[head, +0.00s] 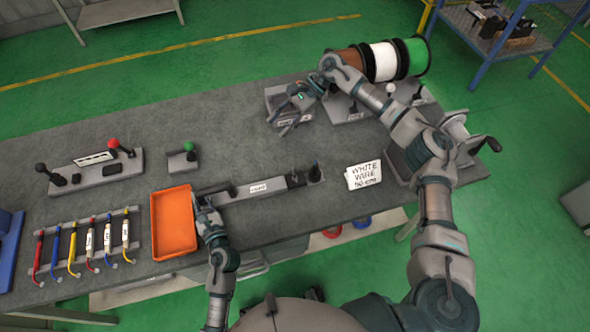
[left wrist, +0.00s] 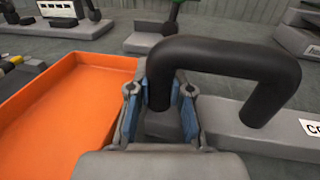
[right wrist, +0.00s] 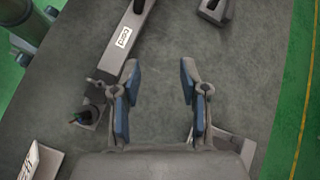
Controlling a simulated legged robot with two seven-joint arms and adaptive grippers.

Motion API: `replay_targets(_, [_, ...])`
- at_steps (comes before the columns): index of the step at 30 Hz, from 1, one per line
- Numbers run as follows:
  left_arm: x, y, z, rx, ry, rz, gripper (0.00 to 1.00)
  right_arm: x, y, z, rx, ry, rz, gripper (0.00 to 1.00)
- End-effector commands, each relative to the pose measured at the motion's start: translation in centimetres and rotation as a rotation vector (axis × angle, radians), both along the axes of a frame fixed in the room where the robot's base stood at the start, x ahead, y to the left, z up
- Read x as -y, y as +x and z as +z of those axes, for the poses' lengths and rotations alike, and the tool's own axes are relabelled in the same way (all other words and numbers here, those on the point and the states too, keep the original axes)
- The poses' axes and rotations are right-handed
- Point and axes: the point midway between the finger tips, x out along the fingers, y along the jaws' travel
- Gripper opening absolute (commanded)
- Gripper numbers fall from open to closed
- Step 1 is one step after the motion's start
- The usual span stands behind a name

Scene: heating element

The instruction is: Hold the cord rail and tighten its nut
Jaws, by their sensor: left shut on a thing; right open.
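The cord rail (head: 240,193) is a long grey bar with a white label, lying on the bench in the head view. A black handle (left wrist: 225,52) arches over its left end in the left wrist view. My left gripper (left wrist: 160,100) is shut on one leg of that handle. My right gripper (right wrist: 158,80) is open and empty above the bench. The rail's label (right wrist: 123,38) shows to its upper left in the right wrist view.
An orange tray (head: 174,222) sits beside the rail's left end. A white card (head: 364,175) lies right of the rail. Wire spools (head: 384,62) stand at the back right. Bare bench lies behind the rail.

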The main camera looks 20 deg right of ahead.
Motion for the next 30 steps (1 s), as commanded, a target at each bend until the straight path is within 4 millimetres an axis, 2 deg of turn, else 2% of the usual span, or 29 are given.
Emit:
replay_targets(1, [0.0, 0.0, 0.0, -0.001, 0.000, 0.000, 0.00, -0.3, -0.7, -0.9, 0.042, -0.092, 0.115, 0.44])
replay_targets(4, [0.1, 0.0, 0.0, -0.001, 0.001, 0.000, 0.00, 0.4, -2.0, -2.8, 0.098, -0.256, 0.339, 0.44])
replay_targets(10, [0.1, 0.0, -0.1, -0.001, 0.001, 0.000, 0.00, 3.0, -3.1, -3.8, 0.128, -0.453, 0.620, 0.44])
replay_targets(14, [0.1, 0.0, -0.1, -0.001, 0.001, 0.000, 0.00, 3.8, -3.4, -4.1, 0.126, -0.498, 0.685, 0.44])
replay_targets(17, [0.1, 0.0, -0.1, -0.001, 0.001, -0.001, 0.00, 3.8, -3.8, -5.2, 0.124, -0.503, 0.698, 0.44])
replay_targets(30, [0.1, 0.0, -0.1, -0.001, 0.001, -0.001, 0.00, 2.4, -6.9, -13.1, 0.124, -0.500, 0.693, 0.44])
